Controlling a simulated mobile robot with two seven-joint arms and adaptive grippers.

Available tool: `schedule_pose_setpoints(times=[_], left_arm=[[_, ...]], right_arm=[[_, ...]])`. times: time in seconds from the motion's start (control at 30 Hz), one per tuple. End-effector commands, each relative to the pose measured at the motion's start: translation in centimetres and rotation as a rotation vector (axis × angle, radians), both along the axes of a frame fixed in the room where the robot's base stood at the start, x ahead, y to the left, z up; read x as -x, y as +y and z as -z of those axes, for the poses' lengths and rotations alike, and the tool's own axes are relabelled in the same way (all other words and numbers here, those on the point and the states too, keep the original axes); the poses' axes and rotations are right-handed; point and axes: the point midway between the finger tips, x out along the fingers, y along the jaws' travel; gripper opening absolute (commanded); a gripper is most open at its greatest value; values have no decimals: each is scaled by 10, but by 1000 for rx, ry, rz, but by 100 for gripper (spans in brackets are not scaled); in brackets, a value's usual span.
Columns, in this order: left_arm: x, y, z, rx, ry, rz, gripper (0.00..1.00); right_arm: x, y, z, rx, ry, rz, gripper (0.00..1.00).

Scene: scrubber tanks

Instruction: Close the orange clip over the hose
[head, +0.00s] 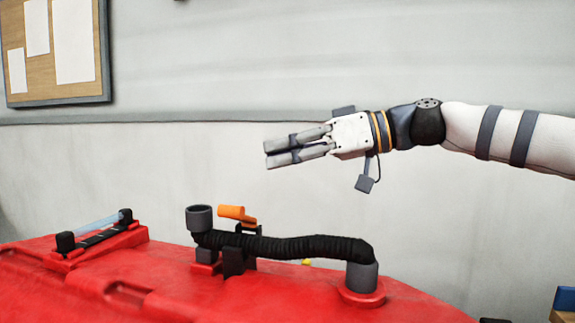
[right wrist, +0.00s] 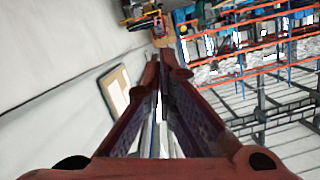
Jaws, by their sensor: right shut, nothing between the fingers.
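The orange clip (head: 232,212) stands raised above the black hose (head: 295,247), at the hose's left part, over a black bracket (head: 234,262). The hose runs across the red tank (head: 290,305) from beside a grey cup-like fitting (head: 199,217) to a grey fitting (head: 362,276) on the right. My right gripper (head: 268,154) is in the air above and slightly right of the clip, fingers pointing left, shut and empty. In the right wrist view, its fingers (right wrist: 161,68) show with no clip or hose. My left gripper is not in view.
A red base with a clear tube (head: 97,228) sits on the tank's left. A pinboard (head: 55,50) hangs on the pale wall behind. Shelving with orange beams (right wrist: 260,50) shows in the right wrist view.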

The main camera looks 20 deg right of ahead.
Motion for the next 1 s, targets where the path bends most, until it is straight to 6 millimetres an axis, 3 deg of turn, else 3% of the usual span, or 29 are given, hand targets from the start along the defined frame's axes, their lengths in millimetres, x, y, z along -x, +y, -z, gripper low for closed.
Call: schedule_pose_setpoints(times=[0.27, 0.53, 1.0], left_arm=[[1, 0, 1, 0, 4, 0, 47], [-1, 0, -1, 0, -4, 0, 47], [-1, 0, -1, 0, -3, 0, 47]], right_arm=[[-29, 52, 16, 3, 2, -2, 0], [-19, 53, 49, 1, -1, 1, 0], [-18, 54, 53, 6, -9, 0, 0]])
